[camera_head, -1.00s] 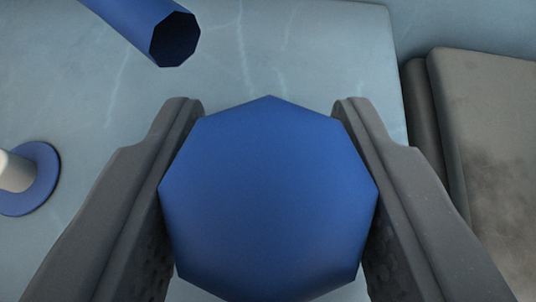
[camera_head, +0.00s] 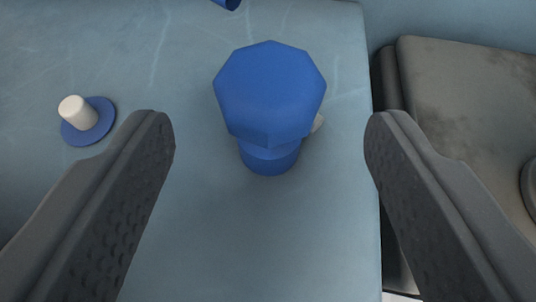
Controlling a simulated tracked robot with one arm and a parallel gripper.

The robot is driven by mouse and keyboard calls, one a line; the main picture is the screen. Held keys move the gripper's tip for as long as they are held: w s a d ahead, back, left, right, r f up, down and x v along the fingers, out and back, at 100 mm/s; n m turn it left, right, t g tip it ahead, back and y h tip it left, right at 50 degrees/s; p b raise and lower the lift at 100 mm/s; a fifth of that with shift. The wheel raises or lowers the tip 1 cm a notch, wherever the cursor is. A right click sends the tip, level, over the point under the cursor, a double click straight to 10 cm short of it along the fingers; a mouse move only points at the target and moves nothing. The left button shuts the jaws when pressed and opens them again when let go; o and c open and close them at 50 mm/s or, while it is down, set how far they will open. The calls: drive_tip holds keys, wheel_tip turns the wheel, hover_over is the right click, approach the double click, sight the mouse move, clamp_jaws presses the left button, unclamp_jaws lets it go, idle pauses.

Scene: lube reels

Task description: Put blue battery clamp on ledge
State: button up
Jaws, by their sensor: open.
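A blue piece with a wide octagonal top and a narrower round foot (camera_head: 270,95), which I take to be the blue battery clamp, stands upright on a pale blue surface (camera_head: 190,215). A small whitish bit shows at its right side. My gripper (camera_head: 270,125) is open and empty, with one dark finger to the left and one to the right. The blue piece is ahead of the fingertips and between their lines, with clear gaps on both sides. I cannot tell whether the pale blue surface is the ledge.
A blue disc (camera_head: 99,132) with a white peg (camera_head: 77,112) sits to the left. The end of a blue tube (camera_head: 228,3) shows at the top edge. A grey worn box-like thing (camera_head: 465,110) lies to the right, beyond the pale surface's edge.

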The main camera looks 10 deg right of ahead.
drive_tip(key=shift+v, duration=2.95)
drive_tip(key=a+r+n+t, duration=0.1)
drive_tip(key=a+r, duration=0.3)
drive_tip(key=r, duration=1)
drive_tip(key=a+r+t, duration=0.1)
drive_tip(key=a+r, duration=0.3)
drive_tip(key=r, duration=0.9)
drive_tip(key=s+a+r, duration=0.3)
drive_tip(key=r, duration=0.3)
drive_tip(key=s+a+r+y, duration=0.1)
drive_tip(key=s+a+r, duration=0.3)
drive_tip(key=r, duration=0.3)
drive_tip(key=s+a+r+n+t+y, duration=0.1)
drive_tip(key=s+a+r, duration=0.2)
drive_tip(key=r, duration=0.4)
drive_tip(key=shift+s+a, duration=0.25)
drive_tip(key=shift+s, duration=0.45)
